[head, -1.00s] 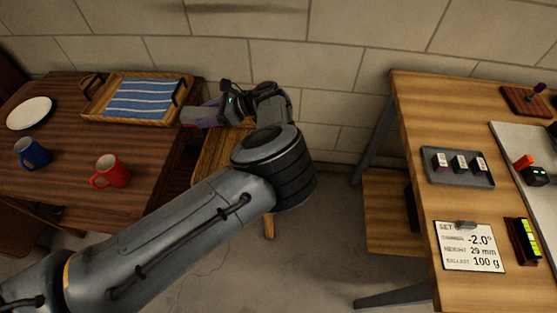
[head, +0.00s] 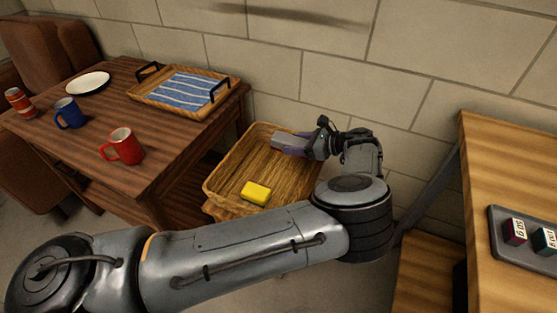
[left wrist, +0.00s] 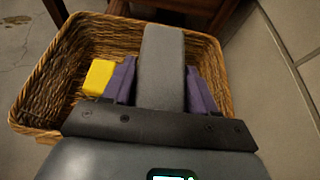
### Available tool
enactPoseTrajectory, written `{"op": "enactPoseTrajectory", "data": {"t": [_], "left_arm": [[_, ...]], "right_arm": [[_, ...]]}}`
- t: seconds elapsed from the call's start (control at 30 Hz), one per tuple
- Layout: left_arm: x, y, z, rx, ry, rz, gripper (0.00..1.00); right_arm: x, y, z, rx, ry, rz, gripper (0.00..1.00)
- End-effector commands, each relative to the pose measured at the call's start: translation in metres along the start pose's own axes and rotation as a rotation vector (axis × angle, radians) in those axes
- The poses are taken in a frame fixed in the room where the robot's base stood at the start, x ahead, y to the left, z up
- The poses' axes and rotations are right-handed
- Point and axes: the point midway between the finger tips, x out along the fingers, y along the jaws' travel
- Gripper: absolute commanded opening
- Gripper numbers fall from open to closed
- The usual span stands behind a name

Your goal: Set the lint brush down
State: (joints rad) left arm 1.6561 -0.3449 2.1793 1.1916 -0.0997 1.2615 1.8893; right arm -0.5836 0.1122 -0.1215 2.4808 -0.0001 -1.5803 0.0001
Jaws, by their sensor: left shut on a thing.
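My left gripper (head: 306,145) is above the far right part of a wicker basket (head: 238,160). Its purple fingers are shut on the lint brush (left wrist: 162,65), a long grey piece that sticks out ahead of the fingers. In the left wrist view the brush points across the basket (left wrist: 40,95), over its inside. I cannot tell whether the brush touches the basket. The brush's end between the fingers is hidden by the gripper. My right gripper is in neither view.
A yellow sponge (head: 256,193) lies in the basket. To the left, a dark wooden table (head: 100,140) holds a red mug (head: 123,147), a blue mug (head: 69,113), a plate (head: 88,83) and a tray with a striped cloth (head: 182,91). A wooden workbench (head: 510,165) stands right.

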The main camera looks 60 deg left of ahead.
Motion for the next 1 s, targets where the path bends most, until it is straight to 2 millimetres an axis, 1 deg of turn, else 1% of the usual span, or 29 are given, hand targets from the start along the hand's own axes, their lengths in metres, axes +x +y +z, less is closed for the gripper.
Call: {"op": "enactPoseTrajectory", "data": {"t": [0.03, 0.2, 0.3, 0.4, 0.5, 0.67, 0.77, 0.9, 1.0], "left_arm": [[0.015, -0.005, -0.007, -0.001, -0.001, 0.004, 0.26], [0.051, -0.023, -0.015, 0.000, -0.001, 0.003, 0.26], [0.067, -0.031, -0.017, -0.001, -0.001, 0.003, 0.26], [0.078, -0.037, -0.019, -0.001, -0.001, 0.000, 0.26], [0.085, -0.041, -0.019, -0.001, 0.000, 0.001, 0.26], [0.088, -0.042, -0.022, 0.000, 0.000, -0.001, 0.26], [0.092, -0.042, -0.031, 0.001, 0.000, 0.000, 0.26], [0.100, -0.042, -0.049, 0.001, -0.001, 0.001, 0.26], [0.103, -0.042, -0.056, 0.000, -0.001, 0.001, 0.26]], "right_arm": [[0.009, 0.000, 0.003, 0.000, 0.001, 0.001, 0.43], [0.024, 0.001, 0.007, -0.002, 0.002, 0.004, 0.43], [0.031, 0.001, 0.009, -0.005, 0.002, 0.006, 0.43], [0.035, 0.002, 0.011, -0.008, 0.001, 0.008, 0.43], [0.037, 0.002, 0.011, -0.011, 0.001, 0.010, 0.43], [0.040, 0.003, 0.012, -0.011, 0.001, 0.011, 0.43], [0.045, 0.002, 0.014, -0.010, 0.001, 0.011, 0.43], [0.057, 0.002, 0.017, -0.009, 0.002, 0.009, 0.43], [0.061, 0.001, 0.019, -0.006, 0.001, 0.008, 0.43]]}}
